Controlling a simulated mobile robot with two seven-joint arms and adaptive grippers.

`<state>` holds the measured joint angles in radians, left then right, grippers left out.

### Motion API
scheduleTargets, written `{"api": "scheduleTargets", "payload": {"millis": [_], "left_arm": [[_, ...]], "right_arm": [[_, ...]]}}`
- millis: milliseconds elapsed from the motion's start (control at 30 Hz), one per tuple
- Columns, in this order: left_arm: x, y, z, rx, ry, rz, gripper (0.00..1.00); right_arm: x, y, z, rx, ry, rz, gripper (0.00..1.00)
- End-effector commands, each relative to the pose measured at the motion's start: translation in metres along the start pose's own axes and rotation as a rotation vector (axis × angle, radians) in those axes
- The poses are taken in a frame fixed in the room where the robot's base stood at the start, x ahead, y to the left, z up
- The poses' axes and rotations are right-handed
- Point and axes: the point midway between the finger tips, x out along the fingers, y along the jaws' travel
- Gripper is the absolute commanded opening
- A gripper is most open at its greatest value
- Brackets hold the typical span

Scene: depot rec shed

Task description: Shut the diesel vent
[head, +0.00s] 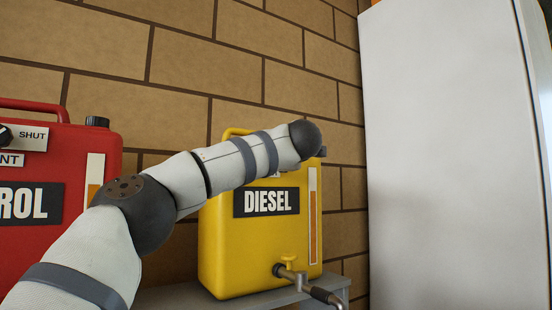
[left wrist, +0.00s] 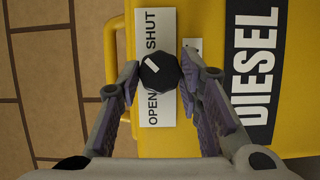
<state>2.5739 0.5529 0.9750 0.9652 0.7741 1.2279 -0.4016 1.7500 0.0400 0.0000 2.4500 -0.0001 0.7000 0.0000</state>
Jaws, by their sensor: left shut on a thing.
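The yellow diesel can (head: 230,262) stands on a grey shelf, its black DIESEL label facing me. It also fills much of the left wrist view (left wrist: 215,25). There its vent knob (left wrist: 164,82), black and faceted, sits on a white plate (left wrist: 149,112) marked OPEN and SHUT. The knob's white line points to the picture's upper left, on the SHUT side but not straight at the word. My left gripper (left wrist: 160,76) is shut on the knob, one finger on each side. In the head view my left arm hides the vent, and the gripper is out of sight.
A red petrol can (head: 50,155) with its own vent knob stands to the left. The grey shelf (head: 170,295) runs beneath. A tall white cabinet (head: 445,150) stands close on the right, with a brick wall behind.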

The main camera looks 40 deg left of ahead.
Motion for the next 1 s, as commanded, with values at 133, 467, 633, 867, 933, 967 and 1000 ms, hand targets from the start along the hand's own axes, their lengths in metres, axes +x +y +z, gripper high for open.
{"api": "scheduleTargets", "payload": {"millis": [133,467,633,867,933,967,1000], "left_arm": [[-0.001,0.001,0.000,0.001,-0.001,0.002,0.53],[-0.005,0.001,0.000,0.000,-0.001,0.001,0.53],[-0.042,0.002,0.001,0.001,-0.005,0.005,0.53],[-0.100,0.001,0.000,0.002,-0.003,0.005,0.53],[-0.111,0.001,0.000,0.000,-0.003,0.003,0.53],[-0.114,0.001,0.000,0.000,-0.001,0.003,0.53],[-0.117,0.001,0.000,0.001,-0.002,0.003,0.53]], "right_arm": [[0.000,0.000,0.000,0.000,0.001,0.000,0.57],[0.000,0.000,0.000,0.000,0.000,0.000,0.57],[0.000,0.000,0.000,0.000,0.000,0.000,0.57],[0.000,0.000,0.000,0.000,0.000,0.000,0.57],[0.000,0.000,0.000,0.000,0.000,0.000,0.57],[0.000,0.000,0.000,0.000,0.000,0.000,0.57],[0.000,0.000,0.000,0.000,0.000,0.000,0.57]]}}
